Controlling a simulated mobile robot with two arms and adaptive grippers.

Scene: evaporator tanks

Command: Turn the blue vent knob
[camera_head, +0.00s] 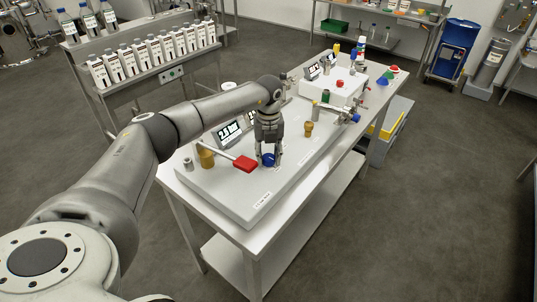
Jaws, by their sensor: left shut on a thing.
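The blue vent knob (269,160) is a small round knob on the white panel (238,200) that lies on the table. My left gripper (267,158) comes down on it from above and is shut on it, with its fingers at the knob's sides. The fingers hide part of the knob, so its turn angle cannot be told. My right gripper is not in view.
A red handle (245,163) sits close left of the knob, with a brass fitting (205,156) beyond it. A display (229,133) stands behind, and a yellow-brown knob (308,128) is to the right. Bottles fill a rack (146,77) at the back left.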

